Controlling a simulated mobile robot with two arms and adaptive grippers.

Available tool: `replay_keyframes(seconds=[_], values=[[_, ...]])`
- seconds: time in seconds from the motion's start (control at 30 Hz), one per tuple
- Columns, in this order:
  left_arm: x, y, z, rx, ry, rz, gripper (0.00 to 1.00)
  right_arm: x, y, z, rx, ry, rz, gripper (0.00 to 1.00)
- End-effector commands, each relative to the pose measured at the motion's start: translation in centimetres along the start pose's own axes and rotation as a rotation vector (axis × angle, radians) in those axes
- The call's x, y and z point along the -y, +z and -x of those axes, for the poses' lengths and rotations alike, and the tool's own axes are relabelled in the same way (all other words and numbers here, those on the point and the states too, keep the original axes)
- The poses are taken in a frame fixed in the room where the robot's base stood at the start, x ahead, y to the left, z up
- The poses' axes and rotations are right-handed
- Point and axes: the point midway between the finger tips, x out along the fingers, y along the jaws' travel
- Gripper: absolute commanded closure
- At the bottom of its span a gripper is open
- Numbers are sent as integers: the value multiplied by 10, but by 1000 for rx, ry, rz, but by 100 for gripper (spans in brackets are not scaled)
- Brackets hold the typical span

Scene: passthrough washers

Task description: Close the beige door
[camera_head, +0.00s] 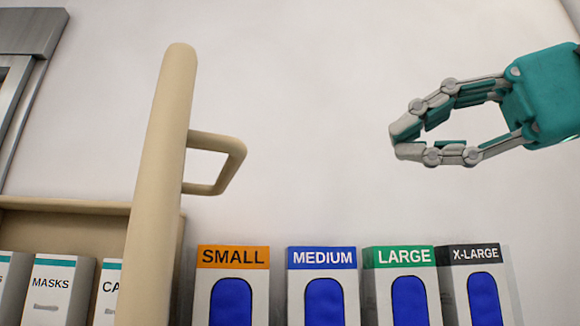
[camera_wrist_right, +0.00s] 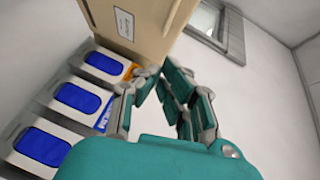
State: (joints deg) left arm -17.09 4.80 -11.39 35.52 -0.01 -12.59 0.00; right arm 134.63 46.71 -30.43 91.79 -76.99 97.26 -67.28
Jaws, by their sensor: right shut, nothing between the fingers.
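The beige door (camera_head: 158,185) stands open, seen nearly edge-on in the head view, left of centre. Its beige loop handle (camera_head: 236,160) sticks out to the right. The door's face (camera_wrist_right: 140,25) shows at the top of the right wrist view, with a small label on it. The beige cabinet (camera_head: 90,212) is behind it at the lower left. My right gripper (camera_head: 396,142) is at the upper right of the head view, with its fingertips together and nothing between them. It is apart from the door and handle, to their right. My left gripper is not in view.
Glove boxes marked small (camera_head: 233,257), medium (camera_head: 321,258), large (camera_head: 404,257) and X-large (camera_head: 474,256) line the wall below. White boxes, one marked masks (camera_head: 55,285), stand in the cabinet. The space between handle and right gripper is clear. A grey frame (camera_head: 30,40) is at upper left.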

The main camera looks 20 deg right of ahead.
Motion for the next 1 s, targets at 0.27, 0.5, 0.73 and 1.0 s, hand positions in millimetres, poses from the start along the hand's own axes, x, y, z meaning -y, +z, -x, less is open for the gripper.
replay_keyframes(seconds=[0.27, 0.5, 0.73, 1.0], values=[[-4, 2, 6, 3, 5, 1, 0, 0, 0, -44, 2, 6, 0, 100], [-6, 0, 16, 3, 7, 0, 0, 1, 1, -95, 4, 6, 0, 100], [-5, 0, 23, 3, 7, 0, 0, 1, 22, -119, 4, 2, 2, 100], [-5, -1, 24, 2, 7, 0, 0, 0, 30, -127, 4, 1, -1, 100]])
